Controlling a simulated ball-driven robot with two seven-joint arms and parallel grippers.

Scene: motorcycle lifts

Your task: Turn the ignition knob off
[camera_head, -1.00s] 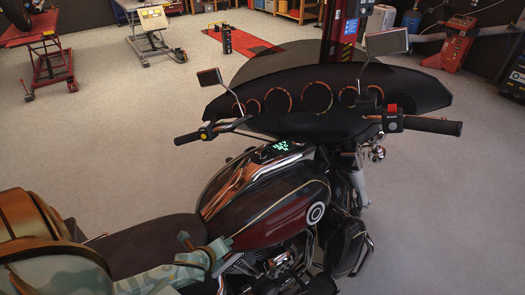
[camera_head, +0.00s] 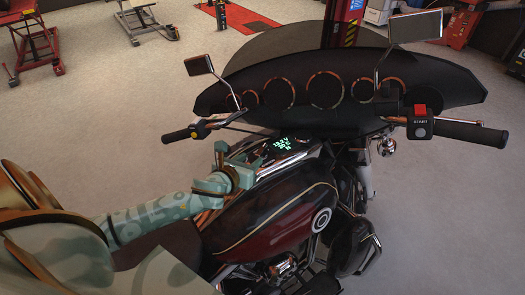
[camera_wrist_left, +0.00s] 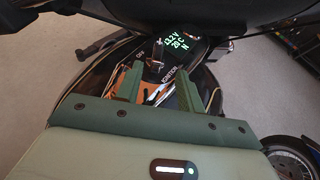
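The ignition knob (camera_wrist_left: 157,56) is a small dark knob on the motorcycle's black tank console, just below a lit green display, in the left wrist view. The labels OFF and IGNITION are printed beside it. My left gripper (camera_wrist_left: 158,72) is open, its two green fingers apart, with the knob just ahead of and between the fingertips. I cannot tell whether they touch it. In the head view my left gripper (camera_head: 238,162) is over the tank (camera_head: 270,215), close to the console display (camera_head: 284,144). I cannot make out the knob there. My right gripper is not in view.
The handlebar has a left grip (camera_head: 180,135) and a right grip (camera_head: 470,133) with a red switch (camera_head: 420,110). The dark fairing (camera_head: 340,90) and mirrors (camera_head: 414,27) rise beyond the console. A red lift (camera_head: 37,45) stands far back left.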

